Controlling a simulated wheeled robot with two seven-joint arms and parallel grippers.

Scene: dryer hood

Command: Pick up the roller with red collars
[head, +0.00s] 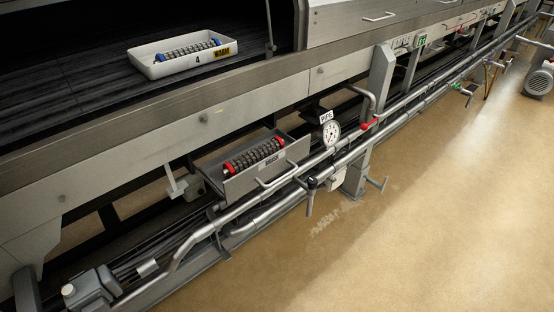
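The roller with red collars (254,156) lies in a grey metal tray (246,181) low on the machine's side, below the long edge. Its body is dark and ribbed, with a red collar at each end, and it lies slanted, right end higher in the picture. A pale label shows on the tray's front wall. Another roller with blue collars (188,51) lies in a white bin (160,69) up on the dark conveyor. Neither of my grippers is in the head view.
Pipes (290,186) run along the front of the grey tray, with a handle close to it. A pressure gauge (331,133) and a red-handled valve (370,125) stand to its right. A motor (539,80) is at far right. The tan floor (420,220) is clear.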

